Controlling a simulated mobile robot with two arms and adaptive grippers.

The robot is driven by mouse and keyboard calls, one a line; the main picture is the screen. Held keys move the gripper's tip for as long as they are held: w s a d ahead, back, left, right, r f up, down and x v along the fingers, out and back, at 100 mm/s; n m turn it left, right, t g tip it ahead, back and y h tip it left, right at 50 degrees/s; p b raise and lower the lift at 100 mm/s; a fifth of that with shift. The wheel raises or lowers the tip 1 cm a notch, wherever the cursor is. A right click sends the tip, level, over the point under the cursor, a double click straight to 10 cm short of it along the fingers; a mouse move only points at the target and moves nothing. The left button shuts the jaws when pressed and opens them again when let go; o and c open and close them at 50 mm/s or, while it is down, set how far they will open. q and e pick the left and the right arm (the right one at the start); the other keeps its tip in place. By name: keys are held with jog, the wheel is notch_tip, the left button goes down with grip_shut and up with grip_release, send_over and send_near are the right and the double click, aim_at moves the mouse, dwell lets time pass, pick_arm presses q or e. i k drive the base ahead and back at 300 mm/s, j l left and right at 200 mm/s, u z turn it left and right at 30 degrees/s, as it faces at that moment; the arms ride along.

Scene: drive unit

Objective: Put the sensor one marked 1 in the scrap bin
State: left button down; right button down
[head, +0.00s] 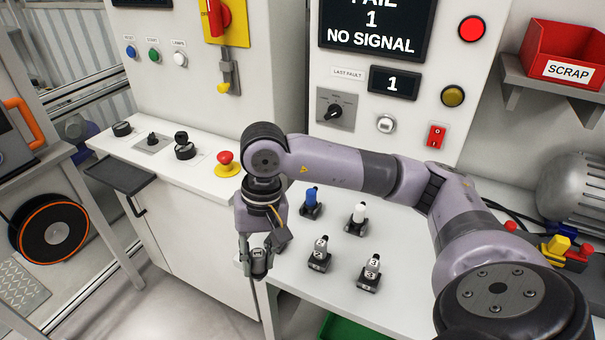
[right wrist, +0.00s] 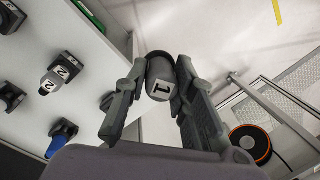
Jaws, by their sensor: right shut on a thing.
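My right gripper (head: 258,268) is shut on a grey sensor, held past the front edge of the white bench. In the right wrist view the sensor marked 1 (right wrist: 160,78) sits between the two fingers (right wrist: 152,95), its white label facing the camera. In the head view the fingers mostly hide it. The red scrap bin (head: 552,52), labelled SCRAP, is on a wall shelf at the far upper right, well away from the gripper. My left gripper is not in view.
Sensors marked 2 (head: 319,253) and 3 (head: 370,272) stand in holders on the bench (head: 413,282). A blue-topped (head: 311,199) and a white-topped part (head: 358,216) stand behind them. A red emergency button (head: 226,163) is left of my arm. The screen (head: 372,30) reads FAIL 1 NO SIGNAL.

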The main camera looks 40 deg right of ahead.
aim_at(561, 77)
jog(key=l+z, duration=0.2)
jog(key=z, duration=0.3)
jog(key=k+l+z, duration=0.1)
jog(key=l+z, duration=0.15)
jog(key=z, duration=0.25)
